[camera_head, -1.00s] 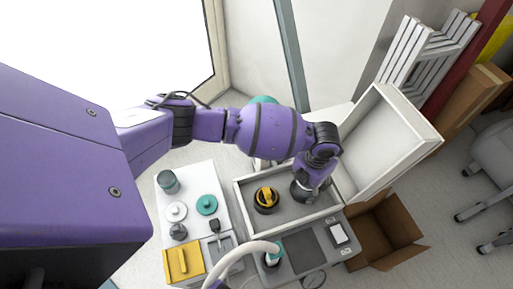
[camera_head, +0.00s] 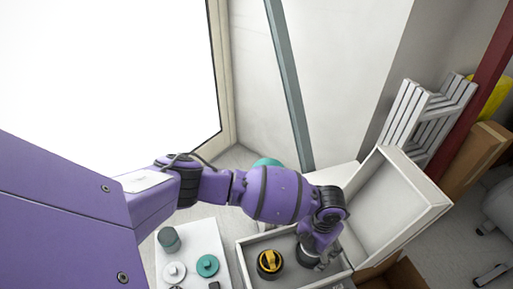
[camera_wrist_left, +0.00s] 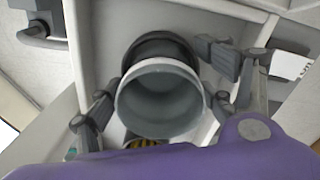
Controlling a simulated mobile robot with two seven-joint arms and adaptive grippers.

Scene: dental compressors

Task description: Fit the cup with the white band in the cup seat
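My left gripper (camera_head: 312,257) is low in the open white box, at the right of its inside. In the left wrist view, the cup (camera_wrist_left: 160,100) has a pale band around its rim and its grey hollow faces the camera. The gripper's fingers (camera_wrist_left: 165,96) sit close on both sides of it and appear shut on it. A dark round part shows behind the rim; I cannot tell whether it is the cup's lower body or something under it. I cannot make out the cup seat. My right gripper is not in view.
A black round piece with a yellow handle (camera_head: 269,262) stands in the box, left of the gripper. The box's raised lid (camera_head: 395,205) is at the right. A white table (camera_head: 196,238) at the left holds a grey-green jar (camera_head: 169,239) and a teal disc (camera_head: 207,265).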

